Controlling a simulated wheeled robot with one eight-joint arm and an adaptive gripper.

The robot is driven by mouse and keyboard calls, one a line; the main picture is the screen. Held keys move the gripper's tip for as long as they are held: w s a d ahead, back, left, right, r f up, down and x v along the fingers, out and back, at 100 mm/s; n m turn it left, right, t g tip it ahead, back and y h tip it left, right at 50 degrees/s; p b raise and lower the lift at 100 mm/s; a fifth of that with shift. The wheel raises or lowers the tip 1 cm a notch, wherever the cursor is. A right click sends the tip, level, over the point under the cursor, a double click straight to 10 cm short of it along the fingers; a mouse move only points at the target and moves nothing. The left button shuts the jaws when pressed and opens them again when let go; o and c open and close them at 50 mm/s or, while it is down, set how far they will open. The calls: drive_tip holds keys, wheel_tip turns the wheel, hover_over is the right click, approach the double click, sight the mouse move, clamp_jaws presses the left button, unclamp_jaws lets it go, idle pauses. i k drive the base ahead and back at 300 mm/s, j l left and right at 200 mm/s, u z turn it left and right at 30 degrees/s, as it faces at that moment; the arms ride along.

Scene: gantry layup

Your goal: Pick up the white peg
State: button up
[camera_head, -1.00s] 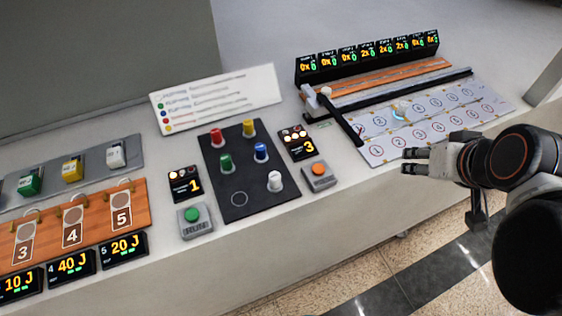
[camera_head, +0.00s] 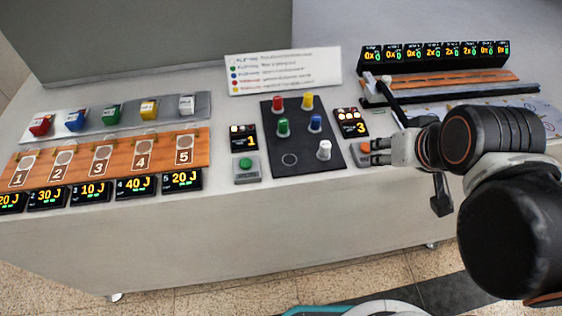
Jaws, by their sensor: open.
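The white peg (camera_head: 324,150) stands upright at the lower right of the dark peg board (camera_head: 303,158). Red (camera_head: 278,104), yellow (camera_head: 307,101), green (camera_head: 283,128) and blue (camera_head: 315,123) pegs stand on the same board. An empty ring mark (camera_head: 289,160) lies to the white peg's left. My gripper (camera_head: 373,152) is open and empty, to the right of the white peg and apart from it. It points left and partly covers the orange button.
A box with the orange button (camera_head: 365,147) and a display marked 3 (camera_head: 351,122) stand right of the board. A green button box (camera_head: 247,169) stands left. A white sign (camera_head: 284,72) is behind. A gantry rail (camera_head: 450,95) lies at the right.

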sight(324, 153)
drive_tip(key=u, duration=0.35)
drive_tip(key=k+l+u, duration=0.15)
drive_tip(key=l, duration=0.3)
drive_tip(key=k+l+u, duration=0.1)
drive_tip(key=l, duration=0.4)
drive_tip(key=k+l+u, duration=0.15)
drive_tip(key=l, duration=0.25)
drive_tip(key=k+l+u, duration=0.15)
drive_tip(key=k+l, duration=0.15)
drive_tip(key=l, duration=0.15)
drive_tip(key=k+l+u, duration=0.1)
drive_tip(key=l, duration=0.25)
drive_tip(key=k+l, duration=0.05)
drive_tip(key=k, duration=0.05)
